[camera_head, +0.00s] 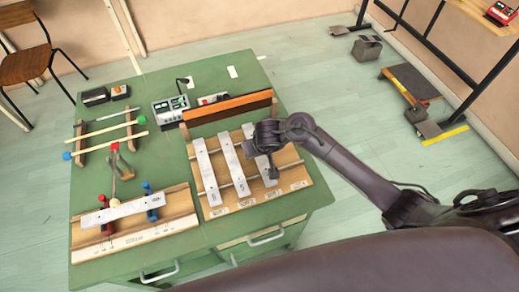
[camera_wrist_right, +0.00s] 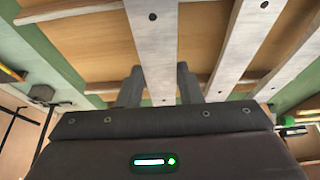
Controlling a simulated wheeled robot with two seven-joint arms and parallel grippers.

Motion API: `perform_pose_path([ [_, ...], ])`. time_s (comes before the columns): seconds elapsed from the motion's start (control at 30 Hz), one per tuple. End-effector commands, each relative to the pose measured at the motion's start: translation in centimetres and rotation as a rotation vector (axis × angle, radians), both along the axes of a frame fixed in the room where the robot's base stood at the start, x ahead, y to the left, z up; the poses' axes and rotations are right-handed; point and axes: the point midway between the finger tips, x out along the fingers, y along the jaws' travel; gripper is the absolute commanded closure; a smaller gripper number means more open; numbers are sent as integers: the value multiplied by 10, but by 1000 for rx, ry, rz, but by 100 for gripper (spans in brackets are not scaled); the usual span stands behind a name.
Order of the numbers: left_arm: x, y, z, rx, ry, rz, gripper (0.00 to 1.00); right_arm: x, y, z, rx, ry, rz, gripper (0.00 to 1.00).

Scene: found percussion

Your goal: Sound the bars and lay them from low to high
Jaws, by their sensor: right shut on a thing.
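Three pale metal bars lie side by side across the wooden rack (camera_head: 288,165) at the table's right: the left bar (camera_head: 207,172), the middle bar (camera_head: 235,168) and the right bar (camera_head: 249,138). My right gripper (camera_head: 265,158) is shut on the right bar, which shows between its fingers in the right wrist view (camera_wrist_right: 154,45). I cannot tell whether this bar is lifted off its rails. The rack's rightmost place, above the last label (camera_head: 299,185), is bare. A fourth bar (camera_head: 122,211) lies across red and blue supports on the front-left wooden stand (camera_head: 150,236). My left gripper is not in view.
Two sticks with coloured ends (camera_head: 105,131) rest on a wooden holder behind the left stand. A red-headed tool (camera_head: 115,148) stands near it. A brown upright board (camera_head: 228,108) and a small electronic box (camera_head: 170,108) stand behind the rack.

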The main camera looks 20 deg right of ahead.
Motion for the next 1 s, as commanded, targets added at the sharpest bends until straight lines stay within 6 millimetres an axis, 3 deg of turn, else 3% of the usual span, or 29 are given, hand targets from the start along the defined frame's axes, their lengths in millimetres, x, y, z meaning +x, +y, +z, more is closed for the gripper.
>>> perform_pose_path([
  [0.4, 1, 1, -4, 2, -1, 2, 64, 0, 0, -8, 1, 0, 0, 96],
  [0.43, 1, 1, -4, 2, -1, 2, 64, 0, 0, -7, 1, -1, 0, 65],
  [0.6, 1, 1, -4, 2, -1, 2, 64, 0, 0, -7, 1, 0, 0, 43],
  [0.87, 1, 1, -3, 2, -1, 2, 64, 0, 0, -7, 0, 1, 0, 42],
  [1.0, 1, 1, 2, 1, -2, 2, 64, -4, 1, 4, 3, 1, 1, 42],
])
